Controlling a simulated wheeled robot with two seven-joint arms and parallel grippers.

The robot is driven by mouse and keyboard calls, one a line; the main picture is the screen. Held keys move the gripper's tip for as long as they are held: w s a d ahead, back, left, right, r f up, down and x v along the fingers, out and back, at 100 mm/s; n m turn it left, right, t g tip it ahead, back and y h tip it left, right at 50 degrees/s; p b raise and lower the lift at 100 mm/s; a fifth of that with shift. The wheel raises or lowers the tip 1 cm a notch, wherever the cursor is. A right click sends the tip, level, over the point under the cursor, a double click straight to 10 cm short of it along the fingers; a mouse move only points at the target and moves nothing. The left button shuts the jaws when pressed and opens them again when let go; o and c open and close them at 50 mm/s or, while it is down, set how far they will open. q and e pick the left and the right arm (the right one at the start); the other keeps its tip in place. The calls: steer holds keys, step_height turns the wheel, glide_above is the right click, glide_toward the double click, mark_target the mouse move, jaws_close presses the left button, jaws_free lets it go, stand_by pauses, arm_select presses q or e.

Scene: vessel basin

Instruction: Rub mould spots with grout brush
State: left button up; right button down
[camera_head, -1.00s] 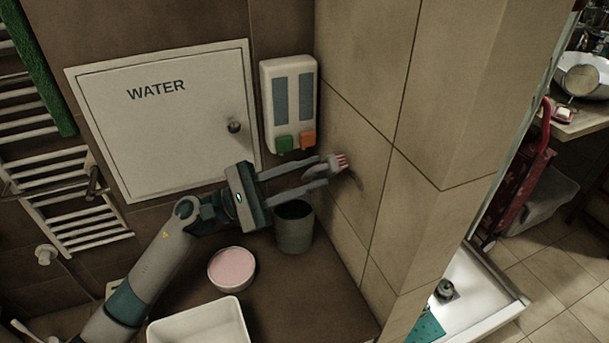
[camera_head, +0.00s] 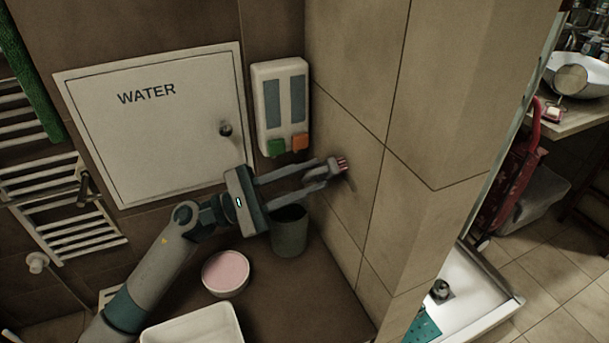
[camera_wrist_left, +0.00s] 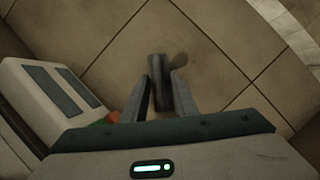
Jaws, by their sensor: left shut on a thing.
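My left gripper (camera_head: 322,174) is shut on the grout brush (camera_head: 341,164), a small grey brush with reddish bristles. The brush is held out at the tan tiled wall, beside the wall dispenser. In the left wrist view the grey brush (camera_wrist_left: 160,84) sits between the two fingers, and its bristles cannot be made out. Whether the bristles touch the wall cannot be told. My right gripper is in neither view.
The white dispenser (camera_head: 282,108) hangs left of the tiled corner. Below my left gripper stand a grey-green cup (camera_head: 289,236), a round tub with pink content (camera_head: 226,272) and a white basin (camera_head: 190,328). A white WATER panel (camera_head: 150,135) is behind the arm.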

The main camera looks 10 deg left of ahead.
arm_select(q)
steer(key=shift+s+d, duration=0.45)
steer(key=shift+s, duration=0.25)
steer(key=shift+s+d, duration=0.45)
steer(key=shift+s, duration=0.2)
steer(key=s+d, duration=0.2)
steer(key=s, duration=0.1)
steer(key=shift+d+p, duration=0.1)
steer(key=shift+p, duration=0.2)
steer(key=shift+s+b, duration=0.1)
steer(key=shift+b, duration=0.2)
